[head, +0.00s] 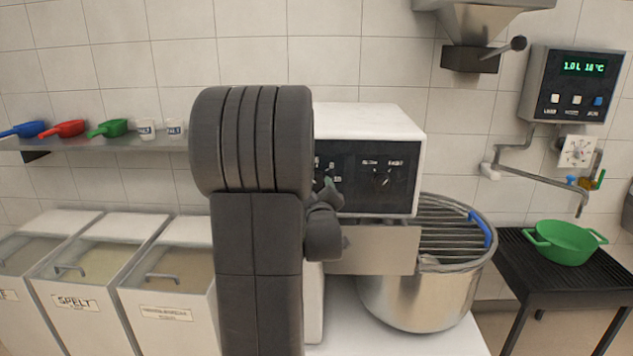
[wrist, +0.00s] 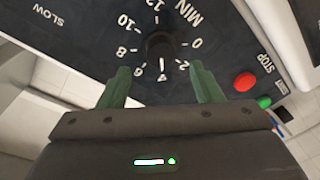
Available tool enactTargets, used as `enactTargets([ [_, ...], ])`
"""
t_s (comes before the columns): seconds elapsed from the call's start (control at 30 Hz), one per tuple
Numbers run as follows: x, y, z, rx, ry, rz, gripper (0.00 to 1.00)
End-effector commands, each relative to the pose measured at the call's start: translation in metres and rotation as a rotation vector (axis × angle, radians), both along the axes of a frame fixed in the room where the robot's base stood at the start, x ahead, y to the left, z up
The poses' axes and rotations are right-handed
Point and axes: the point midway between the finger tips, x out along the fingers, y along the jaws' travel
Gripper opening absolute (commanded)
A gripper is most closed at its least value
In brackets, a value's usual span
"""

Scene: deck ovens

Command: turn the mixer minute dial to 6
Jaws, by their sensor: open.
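The mixer minute dial (wrist: 160,46) is a dark round knob on the black panel, ringed by white numbers in the wrist view. A small white mark on it seems to point at or close to the 4; the 6 is beside that. My gripper (wrist: 160,86) is open and empty, its two green fingers apart on either side of the dial's lower edge in that view. I cannot tell whether they touch it. In the head view my gripper (head: 330,188) is in front of the left part of the mixer panel (head: 360,200), and my arm hides much of that side.
A red STOP button (wrist: 245,82) and a green button (wrist: 264,102) are close to the right finger in the wrist view. Another dial (head: 380,179) is on the panel's right half. The steel mixer bowl (head: 415,300) with its wire guard stands below right.

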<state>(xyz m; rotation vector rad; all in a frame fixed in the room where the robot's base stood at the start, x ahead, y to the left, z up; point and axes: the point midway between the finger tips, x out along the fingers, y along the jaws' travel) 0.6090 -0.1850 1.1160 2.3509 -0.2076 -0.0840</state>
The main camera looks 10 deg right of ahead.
Motion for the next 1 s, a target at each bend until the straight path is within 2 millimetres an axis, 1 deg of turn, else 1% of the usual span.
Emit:
enactTargets([
  [0.03, 0.01, -0.002, 0.001, 0.0, 0.001, 0.0, 0.59],
  [0.1, 0.021, -0.004, 0.001, 0.0, 0.001, 0.0, 0.59],
  [0.3, 0.046, -0.008, 0.001, 0.0, 0.002, -0.001, 0.59],
  [0.5, 0.056, -0.01, 0.0, 0.0, 0.001, 0.0, 0.59],
  [0.77, 0.056, -0.01, 0.0, 0.0, 0.001, 0.0, 0.59],
  [0.87, 0.056, -0.01, 0.0, 0.0, 0.001, 0.0, 0.41],
  [0.9, 0.056, -0.01, 0.0, 0.0, 0.001, 0.0, 0.33],
  [1.0, 0.056, -0.01, 0.0, 0.0, 0.001, 0.0, 0.15],
])
